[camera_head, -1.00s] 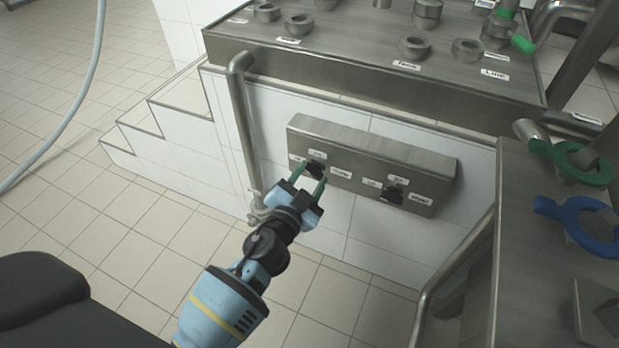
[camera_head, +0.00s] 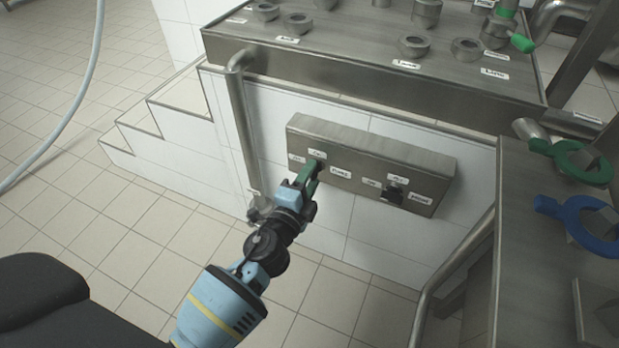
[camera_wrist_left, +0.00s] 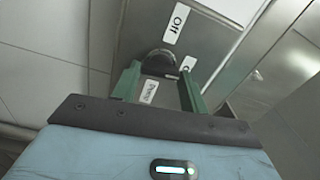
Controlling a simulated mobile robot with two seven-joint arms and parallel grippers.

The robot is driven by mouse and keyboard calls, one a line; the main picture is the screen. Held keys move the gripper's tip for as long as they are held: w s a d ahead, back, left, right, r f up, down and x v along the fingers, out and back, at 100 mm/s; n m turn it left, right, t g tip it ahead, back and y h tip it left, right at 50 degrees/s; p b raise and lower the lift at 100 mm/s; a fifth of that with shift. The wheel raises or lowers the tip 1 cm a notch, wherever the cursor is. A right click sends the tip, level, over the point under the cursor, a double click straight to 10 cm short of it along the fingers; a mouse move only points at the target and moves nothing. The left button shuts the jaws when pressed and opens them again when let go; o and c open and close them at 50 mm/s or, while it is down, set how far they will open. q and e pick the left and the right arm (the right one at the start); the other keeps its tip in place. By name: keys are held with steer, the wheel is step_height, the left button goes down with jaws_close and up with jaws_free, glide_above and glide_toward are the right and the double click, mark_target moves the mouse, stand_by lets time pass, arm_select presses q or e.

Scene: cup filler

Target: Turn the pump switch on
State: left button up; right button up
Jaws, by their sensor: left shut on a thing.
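The pump switch (camera_wrist_left: 158,62) is a dark rotary knob on the left half of a steel control box (camera_head: 433,172). In the left wrist view it sits between the two green fingers of my left gripper (camera_wrist_left: 158,85). Labels "Off" and "Pump" (camera_wrist_left: 149,91) are beside it. In the head view my left gripper (camera_head: 312,167) reaches the box from the lower left, its fingers overlapping and hiding the switch. It is shut on the switch. Which way the switch points cannot be told. My right gripper is not in view.
A second black switch (camera_head: 393,194) is on the right half of the box. A vertical steel pipe (camera_head: 243,130) stands left of the box. A steel counter (camera_head: 380,85) overhangs above. Blue (camera_head: 566,211) and green (camera_head: 594,176) ring handles are at right.

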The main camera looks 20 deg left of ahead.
arm_select(q)
steer(key=shift+m, duration=0.6)
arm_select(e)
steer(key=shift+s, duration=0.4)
arm_select(q)
steer(key=o, duration=0.7)
steer(key=shift+c, duration=0.2)
steer(key=o, duration=0.3)
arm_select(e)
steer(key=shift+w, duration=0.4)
arm_select(q)
steer(key=shift+s, duration=0.1)
steer(key=s, duration=0.7)
steer(key=shift+s+a, duration=0.15)
steer(key=shift+s, duration=0.2)
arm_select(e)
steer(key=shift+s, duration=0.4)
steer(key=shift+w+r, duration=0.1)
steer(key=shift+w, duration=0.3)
